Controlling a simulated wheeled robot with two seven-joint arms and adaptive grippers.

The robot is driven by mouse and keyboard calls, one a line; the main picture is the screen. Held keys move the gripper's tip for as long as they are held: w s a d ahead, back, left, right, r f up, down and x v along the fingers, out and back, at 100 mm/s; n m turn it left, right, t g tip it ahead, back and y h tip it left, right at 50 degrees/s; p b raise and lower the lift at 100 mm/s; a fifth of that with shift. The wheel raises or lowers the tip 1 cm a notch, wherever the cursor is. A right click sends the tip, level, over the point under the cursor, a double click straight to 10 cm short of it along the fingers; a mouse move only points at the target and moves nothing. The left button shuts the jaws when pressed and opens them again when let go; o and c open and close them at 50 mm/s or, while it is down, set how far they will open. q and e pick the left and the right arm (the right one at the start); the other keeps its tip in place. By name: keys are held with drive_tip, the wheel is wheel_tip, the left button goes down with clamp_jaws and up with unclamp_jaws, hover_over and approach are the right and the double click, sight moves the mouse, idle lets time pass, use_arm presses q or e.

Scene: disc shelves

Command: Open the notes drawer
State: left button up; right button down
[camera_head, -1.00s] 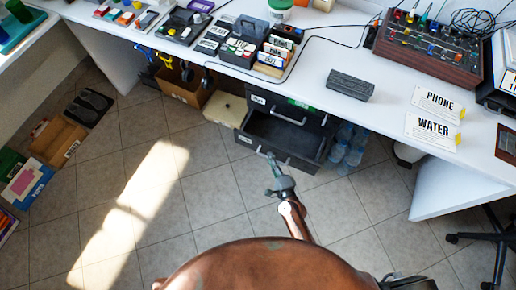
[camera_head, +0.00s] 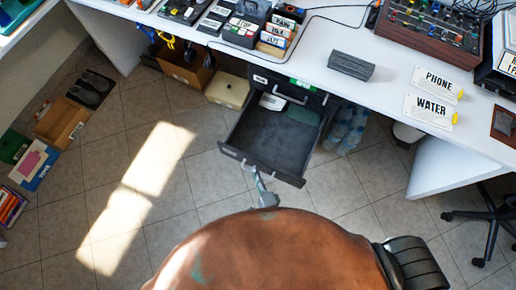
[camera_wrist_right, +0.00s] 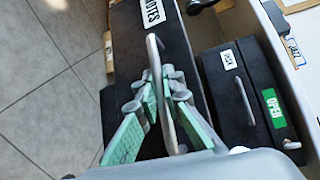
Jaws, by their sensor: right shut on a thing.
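The notes drawer (camera_head: 265,141) is a dark drawer under the white desk, pulled well out, with its inside showing. In the right wrist view its black front carries a white NOTES label (camera_wrist_right: 152,13) and a metal bar handle (camera_wrist_right: 153,52). My right gripper (camera_wrist_right: 165,82) is shut on this handle, with its green-padded fingers on either side of the bar. In the head view my right gripper (camera_head: 254,174) is at the drawer's front edge, mostly small and partly hidden by my body. My left gripper is not in view.
A white item (camera_head: 272,102) and a green one lie at the back of the drawer. Other closed drawer fronts (camera_wrist_right: 238,95) are beside it in the wrist view. Water bottles (camera_head: 346,128) stand right of the cabinet, a cream box (camera_head: 228,91) left. The tiled floor (camera_head: 190,170) in front is clear.

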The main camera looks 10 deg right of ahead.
drive_tip(key=shift+s, duration=0.1)
drive_tip(key=c, duration=2)
unclamp_jaws()
drive_tip(key=shift+c, duration=0.2)
